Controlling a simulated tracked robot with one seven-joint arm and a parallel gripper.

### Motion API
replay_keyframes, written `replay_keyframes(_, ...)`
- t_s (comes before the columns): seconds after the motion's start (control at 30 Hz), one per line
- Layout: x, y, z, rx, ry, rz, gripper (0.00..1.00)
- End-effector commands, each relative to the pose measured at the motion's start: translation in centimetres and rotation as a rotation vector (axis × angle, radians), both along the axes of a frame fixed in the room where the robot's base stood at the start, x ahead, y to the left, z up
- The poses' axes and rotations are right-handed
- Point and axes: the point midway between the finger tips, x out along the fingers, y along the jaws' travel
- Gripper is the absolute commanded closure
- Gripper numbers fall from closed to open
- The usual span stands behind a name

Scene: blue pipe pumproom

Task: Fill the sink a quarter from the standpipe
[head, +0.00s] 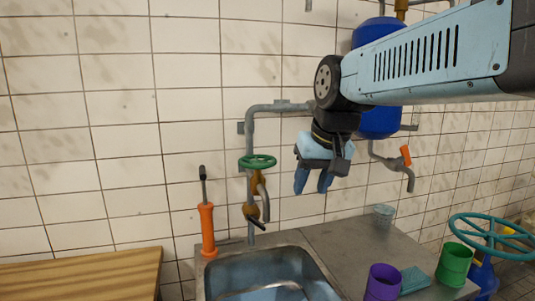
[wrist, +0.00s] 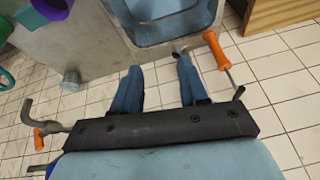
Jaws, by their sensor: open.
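The standpipe (head: 250,135) is a grey pipe on the tiled wall behind the sink. It carries a green handwheel (head: 257,161), with a brass valve body and a black lever (head: 254,211) below. Its lower end points down behind the sink's back edge. The sink (head: 215,277) has a bluish basin, cut off by the picture's bottom; I cannot tell its water level. It also shows in the wrist view (wrist: 125,45). My gripper (head: 313,190) is open and empty, fingers pointing down, right of the handwheel and apart from it. Both blue fingers show in the wrist view (wrist: 158,72).
An orange-bodied tool (head: 207,228) stands left of the standpipe. A blue tank (head: 378,122) and an orange-handled tap (head: 405,157) are at right. A clear cup (head: 382,217), purple cup (head: 383,282), green cup (head: 455,264) and teal sponge (head: 415,280) occupy the counter. A teal wheel (head: 490,226) is far right.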

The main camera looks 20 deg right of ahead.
Motion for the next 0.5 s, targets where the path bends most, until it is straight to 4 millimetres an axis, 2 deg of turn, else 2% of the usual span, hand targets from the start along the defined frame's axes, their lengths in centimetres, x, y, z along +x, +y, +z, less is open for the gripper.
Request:
replay_keyframes(0.03,1.4,-0.2,1.1,0.02,0.02,-0.019,0.57)
replay_keyframes(0.2,5.2,-0.6,4.4,0.084,0.084,-0.072,0.57)
replay_keyframes(0.5,12.4,-1.9,9.1,0.197,0.193,-0.151,0.57)
